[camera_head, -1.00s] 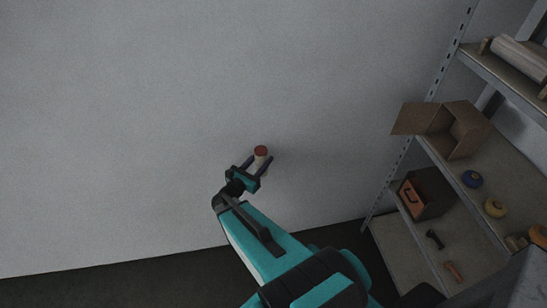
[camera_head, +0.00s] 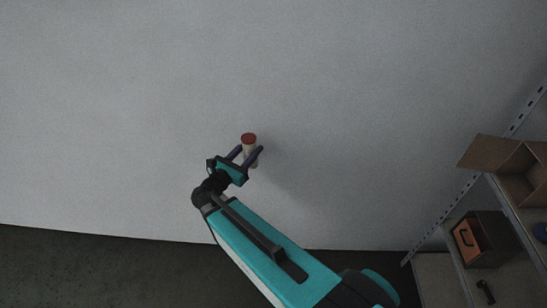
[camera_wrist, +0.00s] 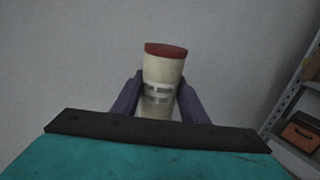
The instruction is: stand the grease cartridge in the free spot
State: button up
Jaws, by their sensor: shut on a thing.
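The grease cartridge (camera_head: 249,147) is a pale cylinder with a red top. My gripper (camera_head: 248,157) is shut on it, with one dark finger on each side, and holds it up in the air in front of the grey wall. In the wrist view the cartridge (camera_wrist: 162,85) stands between the two purple fingers (camera_wrist: 157,97), red end up and close to upright. Its lower end is hidden behind the gripper body. No free spot for it can be made out in these frames.
A metal shelf unit (camera_head: 462,193) stands at the right. It holds an open cardboard box (camera_head: 520,170), a dark box with an orange front (camera_head: 483,240) and a small dark tool (camera_head: 486,291). Bare wall and dark floor (camera_head: 90,265) fill the left.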

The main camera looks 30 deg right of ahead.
jog(key=a+r+n+t+y+b, duration=0.1)
jog(key=a+r, duration=0.2)
jog(key=a, duration=0.3)
jog(key=a+r+n+t+y+b, duration=0.1)
jog(key=a+r, duration=0.3)
jog(key=a, duration=0.3)
jog(key=shift+w+a, duration=0.25)
jog(key=shift+a, duration=0.05)
jog(key=shift+f, duration=0.1)
